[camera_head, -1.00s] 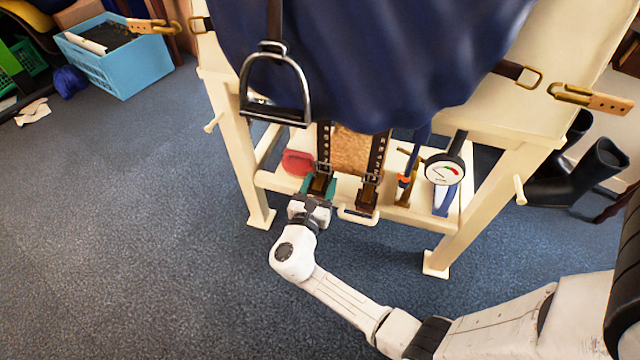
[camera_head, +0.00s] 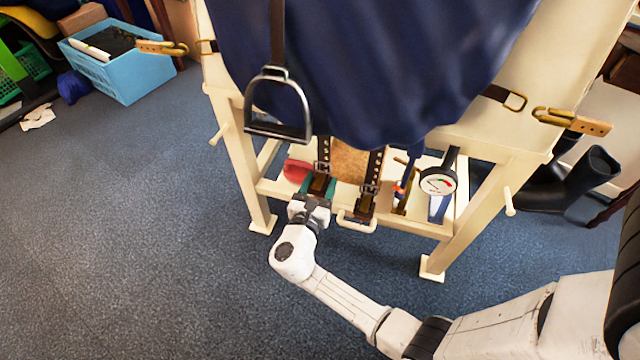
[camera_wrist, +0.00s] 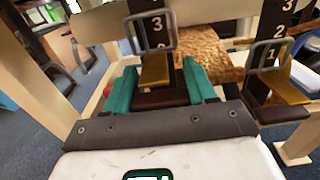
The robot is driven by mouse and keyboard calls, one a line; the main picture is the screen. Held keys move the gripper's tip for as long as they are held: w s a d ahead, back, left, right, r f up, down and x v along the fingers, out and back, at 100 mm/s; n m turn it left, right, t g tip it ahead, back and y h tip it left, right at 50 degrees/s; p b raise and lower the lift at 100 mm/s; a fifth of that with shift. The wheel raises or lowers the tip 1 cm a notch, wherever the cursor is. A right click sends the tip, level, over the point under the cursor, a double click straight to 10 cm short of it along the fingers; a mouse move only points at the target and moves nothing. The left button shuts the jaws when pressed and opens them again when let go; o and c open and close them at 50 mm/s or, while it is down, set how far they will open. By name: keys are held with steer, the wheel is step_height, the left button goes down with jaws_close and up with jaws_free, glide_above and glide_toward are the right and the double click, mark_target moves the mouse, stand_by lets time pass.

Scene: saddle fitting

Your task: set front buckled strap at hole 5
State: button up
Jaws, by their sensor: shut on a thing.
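Two dark straps with numbered holes hang below the blue saddle cloth (camera_head: 400,70). The left strap (camera_head: 323,150) ends in a metal buckle with a tan tab, and so does the right strap (camera_head: 375,165). My gripper (camera_head: 318,186) is shut on the left strap's tab end, with teal fingers on both sides of it. The right buckle (camera_wrist: 268,55) shows near number 2, apart from my gripper. I cannot tell which strap is the front one.
The cream wooden stand (camera_head: 470,140) surrounds the straps, with legs and pegs. A stirrup (camera_head: 278,105) hangs at upper left of my gripper. A round gauge (camera_head: 437,182) is to the right. Boots (camera_head: 575,170) stand at far right.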

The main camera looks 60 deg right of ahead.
mark_target(323, 160)
step_height(323, 160, up, 7)
steer(key=p, duration=0.5)
steer(key=shift+f, duration=0.3)
steer(key=o, duration=1.5)
steer(key=shift+a, duration=0.1)
steer(key=p+v, duration=0.2)
steer(key=v, duration=0.8)
steer(key=shift+s+a, duration=0.15)
steer(key=shift+a, duration=0.2)
